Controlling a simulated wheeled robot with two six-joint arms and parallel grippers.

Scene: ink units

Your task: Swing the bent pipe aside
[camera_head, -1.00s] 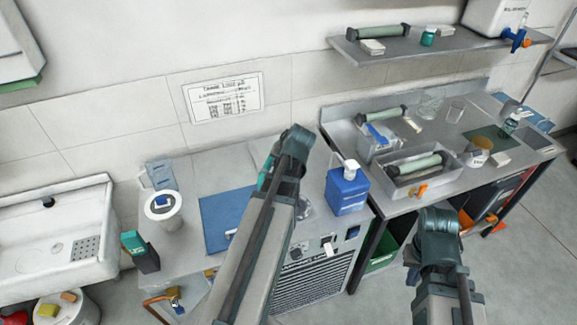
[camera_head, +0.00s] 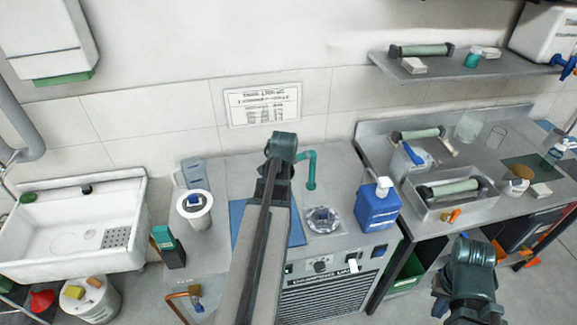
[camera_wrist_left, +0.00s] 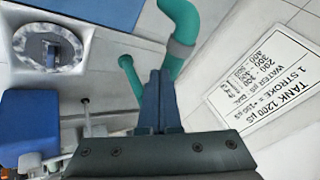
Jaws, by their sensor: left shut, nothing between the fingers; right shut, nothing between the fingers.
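The teal bent pipe (camera_head: 311,170) rises behind the grey bench, its downturned end to the right of my left wrist, near the round drain (camera_head: 322,219). In the left wrist view the pipe (camera_wrist_left: 184,22) with its grey collar passes just beyond the fingers, and its end is left of them. My left gripper (camera_wrist_left: 160,82) is shut and empty, close by the pipe; I cannot tell whether they touch. In the head view my left wrist hides these fingers. My right gripper (camera_head: 440,303) is shut and empty, low at the right, away from the pipe.
A blue bottle (camera_head: 377,205) stands right of the drain. A blue mat (camera_head: 294,228) lies partly under my left arm's outline. A white cup (camera_head: 196,212) and a green-topped box (camera_head: 167,246) stand left. A sink (camera_head: 72,225) is farther left; a steel table with trays (camera_head: 456,208) is right.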

